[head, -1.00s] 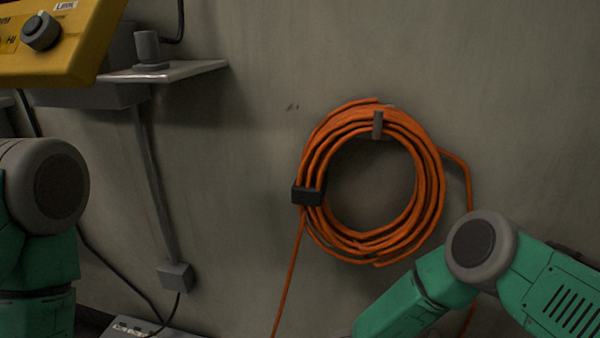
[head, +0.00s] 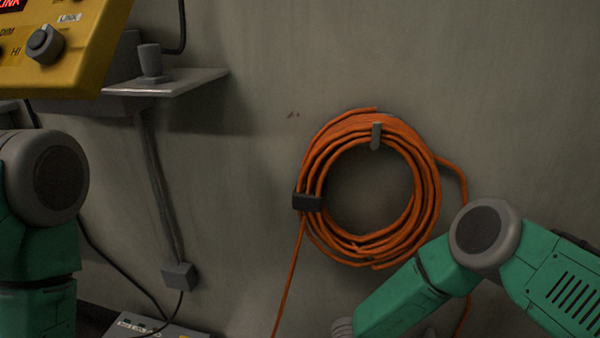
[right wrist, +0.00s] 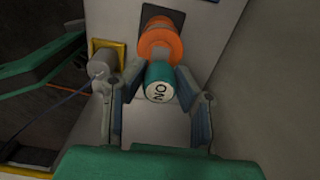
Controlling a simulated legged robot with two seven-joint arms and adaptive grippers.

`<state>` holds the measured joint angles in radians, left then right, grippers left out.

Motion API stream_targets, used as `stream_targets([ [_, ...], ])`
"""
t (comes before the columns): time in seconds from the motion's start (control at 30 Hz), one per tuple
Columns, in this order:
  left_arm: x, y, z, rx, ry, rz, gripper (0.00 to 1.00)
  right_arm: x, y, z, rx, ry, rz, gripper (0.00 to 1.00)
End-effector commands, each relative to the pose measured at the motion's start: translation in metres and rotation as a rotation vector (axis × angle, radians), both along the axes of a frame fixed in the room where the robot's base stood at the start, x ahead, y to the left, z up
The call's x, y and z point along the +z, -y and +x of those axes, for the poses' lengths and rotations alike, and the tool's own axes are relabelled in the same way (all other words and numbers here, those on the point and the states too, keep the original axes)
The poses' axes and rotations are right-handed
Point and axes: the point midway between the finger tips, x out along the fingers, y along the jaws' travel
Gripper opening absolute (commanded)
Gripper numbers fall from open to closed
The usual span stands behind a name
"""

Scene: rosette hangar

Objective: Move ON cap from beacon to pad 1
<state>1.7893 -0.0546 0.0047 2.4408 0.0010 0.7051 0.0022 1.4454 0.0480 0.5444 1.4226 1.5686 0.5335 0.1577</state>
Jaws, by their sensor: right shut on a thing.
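The ON cap (right wrist: 158,92) shows in the right wrist view as a short teal cylinder with a white lettered end face, turned sideways. Behind it, and apparently in line with it, is the orange beacon (right wrist: 157,45) on a pale grey housing. My right gripper (right wrist: 158,76) is shut on the cap, with one finger on each side. I cannot tell whether the cap and beacon still touch. The head view shows neither cap nor beacon, only parts of my arms. My left gripper is out of view. I cannot identify pad 1 in either view.
An orange cable coil (head: 430,195) hangs on the grey wall. A yellow control box (head: 60,75) with a knob is at upper left, beside a small shelf (head: 185,82). A grey box (head: 160,331) sits low. A grey cylinder (right wrist: 103,63) is left of the beacon.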

Motion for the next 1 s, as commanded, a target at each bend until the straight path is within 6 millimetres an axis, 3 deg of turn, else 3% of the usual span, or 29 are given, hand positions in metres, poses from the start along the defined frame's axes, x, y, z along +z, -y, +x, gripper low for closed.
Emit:
stream_targets([
  [0.5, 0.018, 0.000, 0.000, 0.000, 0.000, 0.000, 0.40, 0.022, 0.000, 0.000, -0.001, -0.001, 0.000, 0.00],
  [1.0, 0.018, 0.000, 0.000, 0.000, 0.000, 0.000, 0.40, 0.023, 0.000, 0.000, 0.000, -0.001, 0.000, 0.00],
])
